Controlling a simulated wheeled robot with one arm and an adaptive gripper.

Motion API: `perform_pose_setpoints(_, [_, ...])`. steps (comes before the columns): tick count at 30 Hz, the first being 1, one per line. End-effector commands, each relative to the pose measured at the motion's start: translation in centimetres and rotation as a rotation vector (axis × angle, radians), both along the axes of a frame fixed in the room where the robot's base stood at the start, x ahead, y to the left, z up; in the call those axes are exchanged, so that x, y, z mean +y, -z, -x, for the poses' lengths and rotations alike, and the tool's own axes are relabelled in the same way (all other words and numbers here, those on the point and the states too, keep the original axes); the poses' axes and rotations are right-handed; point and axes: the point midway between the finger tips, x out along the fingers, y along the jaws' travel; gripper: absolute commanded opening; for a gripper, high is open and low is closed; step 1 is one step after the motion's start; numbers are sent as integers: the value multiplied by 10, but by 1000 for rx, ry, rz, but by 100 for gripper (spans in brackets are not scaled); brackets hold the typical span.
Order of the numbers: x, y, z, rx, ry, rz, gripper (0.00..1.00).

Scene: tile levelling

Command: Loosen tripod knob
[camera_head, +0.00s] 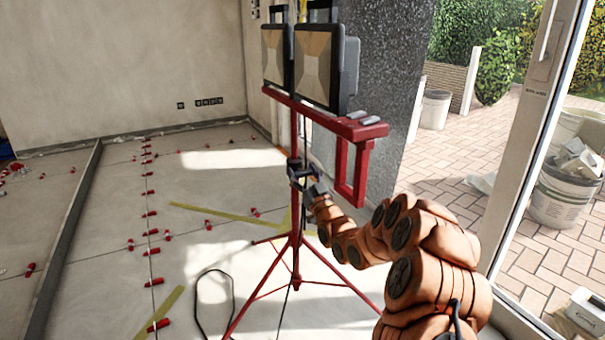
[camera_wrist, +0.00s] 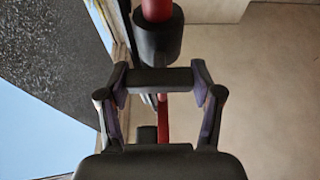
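The red tripod (camera_head: 296,215) stands upright on the tiled floor and carries two work lights. A black collar (camera_wrist: 158,38) sits on its red pole, with a dark, bar-shaped knob (camera_wrist: 158,79) just below it in the wrist view. My gripper (camera_wrist: 160,88) has one finger at each end of this knob, and both pads appear to touch it. In the head view my gripper (camera_head: 301,172) is at the tripod's pole, below the lights. The knob is too small and covered there to make out.
A red bracket (camera_head: 343,180) hangs close to my arm. A loose cable (camera_head: 199,300) and red levelling clips (camera_head: 158,325) lie on the floor. Buckets (camera_head: 562,190) stand outside the glass door.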

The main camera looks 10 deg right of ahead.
Motion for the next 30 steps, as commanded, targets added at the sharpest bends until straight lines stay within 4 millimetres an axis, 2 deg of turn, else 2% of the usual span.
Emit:
perform_pose_setpoints(1, [0,0,0,0,0,0,56])
perform_pose_setpoints(9, [0,0,0,0,0,0,28])
perform_pose_setpoints(10, [0,0,0,0,0,0,27])
perform_pose_setpoints(20, [-1,-1,0,-14,0,51,27])
perform_pose_setpoints(30, [-1,-1,0,-70,1,271,27])
